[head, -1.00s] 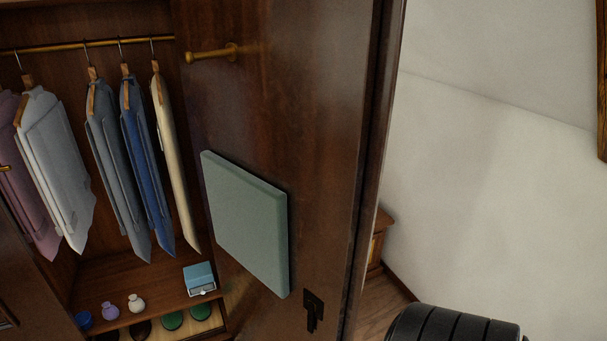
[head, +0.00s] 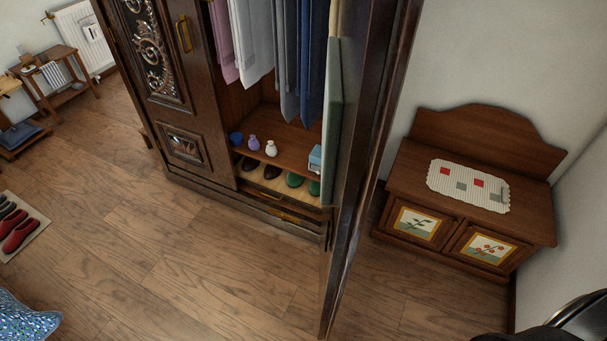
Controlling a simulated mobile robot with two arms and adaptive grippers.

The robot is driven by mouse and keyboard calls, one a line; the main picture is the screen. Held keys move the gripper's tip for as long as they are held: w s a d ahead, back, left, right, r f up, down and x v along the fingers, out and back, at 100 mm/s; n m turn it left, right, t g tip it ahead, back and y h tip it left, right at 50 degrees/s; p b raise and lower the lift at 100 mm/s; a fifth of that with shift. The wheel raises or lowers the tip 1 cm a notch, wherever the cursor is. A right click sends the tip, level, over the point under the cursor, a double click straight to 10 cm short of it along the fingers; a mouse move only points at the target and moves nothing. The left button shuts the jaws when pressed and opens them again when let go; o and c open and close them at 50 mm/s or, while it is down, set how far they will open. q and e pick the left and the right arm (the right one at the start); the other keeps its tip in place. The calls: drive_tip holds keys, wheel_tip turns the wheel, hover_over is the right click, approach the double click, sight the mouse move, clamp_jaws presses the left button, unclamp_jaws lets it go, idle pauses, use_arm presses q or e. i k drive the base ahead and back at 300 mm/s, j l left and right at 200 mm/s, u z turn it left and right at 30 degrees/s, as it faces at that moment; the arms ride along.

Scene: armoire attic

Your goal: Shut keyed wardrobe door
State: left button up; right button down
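The wardrobe (head: 187,175) stands in the upper middle of the head view. Its right door (head: 366,150) is swung wide open and seen nearly edge-on, with a pale green panel (head: 333,120) on its inner face. A dark lock or key fitting (head: 326,229) shows small near the door's inner edge; I cannot make out a key. The left door (head: 160,85) is closed, with carved ornament and a brass handle (head: 184,34). Neither gripper shows. A dark rounded part at the bottom right corner seems to be mine.
Clothes (head: 260,45) hang inside above small vases (head: 262,146) and shoes (head: 285,178). A low wooden chest (head: 395,178) stands right of the open door. Red shoes (head: 18,233) lie on a mat at left. The floor in front (head: 200,270) is clear.

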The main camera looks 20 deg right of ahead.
sight(367, 61)
drive_tip(key=i+l, duration=0.1)
drive_tip(key=l, duration=0.6)
drive_tip(key=i+l+u, duration=0.1)
drive_tip(key=l, duration=0.6)
